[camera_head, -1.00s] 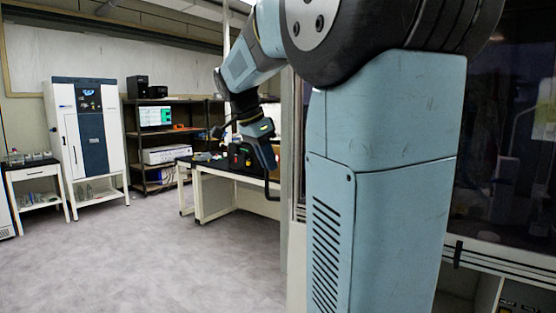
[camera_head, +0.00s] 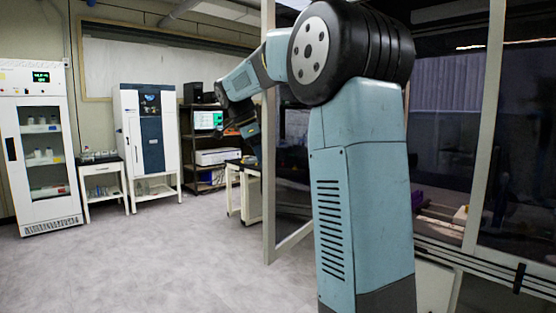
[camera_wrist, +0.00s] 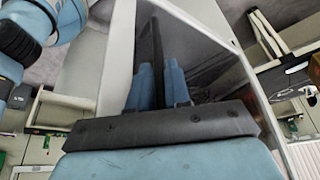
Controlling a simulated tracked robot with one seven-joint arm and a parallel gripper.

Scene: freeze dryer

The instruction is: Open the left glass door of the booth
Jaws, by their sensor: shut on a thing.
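The left glass door of the booth (camera_head: 268,190) stands swung out from the booth in the head view. Its pale frame and lower rail show left of my arm. In the wrist view its dark glass (camera_wrist: 205,55) and pale frame fill the middle. A long black bar handle (camera_wrist: 157,42) runs along the door. My gripper (camera_wrist: 158,75) has its blue fingers on either side of this handle and is shut on it. In the head view my gripper is small and dark beside the door's edge, and its fingers cannot be made out.
The booth's other glass panels (camera_head: 450,90) and lower rail lie right of my arm. A glass-front cabinet (camera_head: 40,150), a small white table (camera_head: 103,185), a white-and-blue machine (camera_head: 148,140) and a dark shelf (camera_head: 187,150) line the back. The grey floor (camera_head: 150,260) at left is clear.

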